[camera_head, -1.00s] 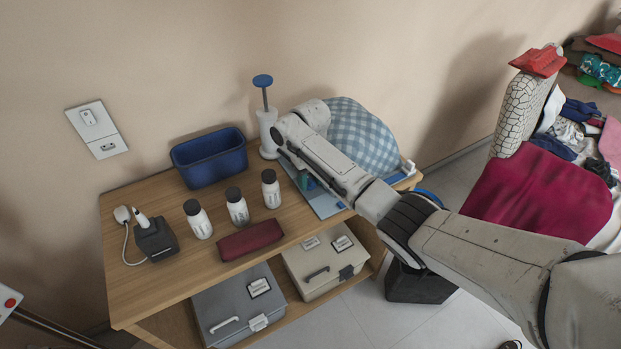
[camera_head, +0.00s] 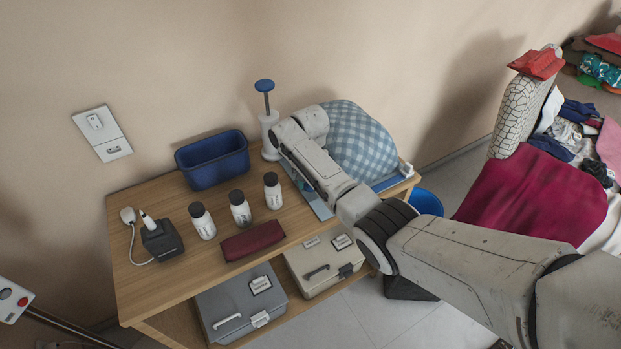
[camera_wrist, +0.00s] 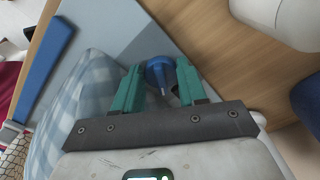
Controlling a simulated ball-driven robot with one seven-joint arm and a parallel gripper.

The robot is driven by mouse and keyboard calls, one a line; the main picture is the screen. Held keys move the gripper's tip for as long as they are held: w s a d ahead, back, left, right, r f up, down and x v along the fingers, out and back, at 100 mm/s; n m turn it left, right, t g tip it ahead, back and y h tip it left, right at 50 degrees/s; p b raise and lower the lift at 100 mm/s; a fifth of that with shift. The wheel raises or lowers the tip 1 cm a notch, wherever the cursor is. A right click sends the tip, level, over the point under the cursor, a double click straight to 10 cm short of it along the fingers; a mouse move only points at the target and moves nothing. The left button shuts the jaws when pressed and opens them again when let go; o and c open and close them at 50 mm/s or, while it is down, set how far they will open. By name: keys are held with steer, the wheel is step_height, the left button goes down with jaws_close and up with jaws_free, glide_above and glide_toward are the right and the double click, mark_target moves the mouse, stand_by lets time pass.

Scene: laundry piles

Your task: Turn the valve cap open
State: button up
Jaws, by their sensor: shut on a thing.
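The valve cap (camera_wrist: 159,70) is a round blue piece in the wrist view, between the two teal fingertips. My gripper (camera_wrist: 160,80) is shut on it, one finger on each side. In the head view my arm's end hangs over the table beside the blue-and-white checked cushion (camera_head: 360,141), and the cap is hidden behind it. The checked fabric also shows in the wrist view (camera_wrist: 75,108), at the left of the gripper. A flat grey-blue sheet or board (camera_wrist: 118,35) lies under the cap.
A white hand pump with a blue handle (camera_head: 269,128) stands close behind my arm. A blue bin (camera_head: 213,165), several white bottles (camera_head: 240,209), a maroon pouch (camera_head: 253,241) and a dark charger stand (camera_head: 162,241) occupy the left of the wooden table (camera_head: 150,285).

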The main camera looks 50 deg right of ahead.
steer(key=shift+w+m, duration=0.1)
steer(key=shift+m, duration=1.1)
steer(key=o, duration=1)
step_height(320, 180, up, 11)
steer(key=shift+o, duration=0.2)
steer(key=shift+f, duration=0.1)
